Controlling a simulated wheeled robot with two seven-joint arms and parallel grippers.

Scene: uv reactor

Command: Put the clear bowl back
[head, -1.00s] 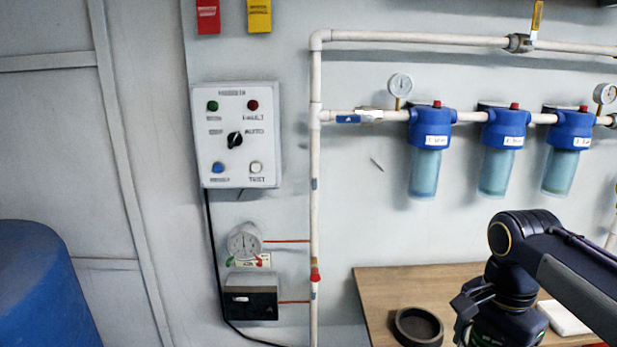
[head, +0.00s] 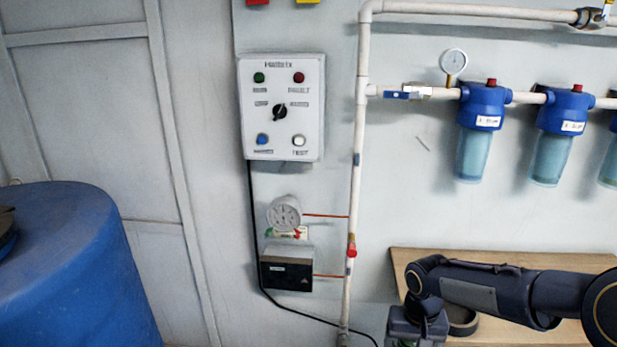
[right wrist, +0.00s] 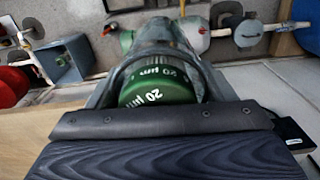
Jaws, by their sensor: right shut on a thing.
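My right gripper (head: 415,333) is low at the front of the wooden table, its lower part cut off by the picture's edge. In the right wrist view the right gripper (right wrist: 165,50) is shut around a green round thing (right wrist: 155,90) printed "20 µm". Grey, partly see-through-looking surfaces surround it, and I cannot tell whether these are a clear bowl or the fingers. On the wall, blue filter heads (head: 483,107) carry clear bluish bowls, one at the left (head: 473,155), one in the middle (head: 548,160) and one cut off at the right edge (head: 608,165). My left gripper is not in view.
A dark ring (head: 463,320) lies on the wooden table (head: 410,262), partly behind my right arm. A control panel (head: 281,107), a gauge (head: 453,63) and white pipes (head: 358,180) are on the wall. A blue barrel (head: 75,255) stands at left. Wall space below the filters is clear.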

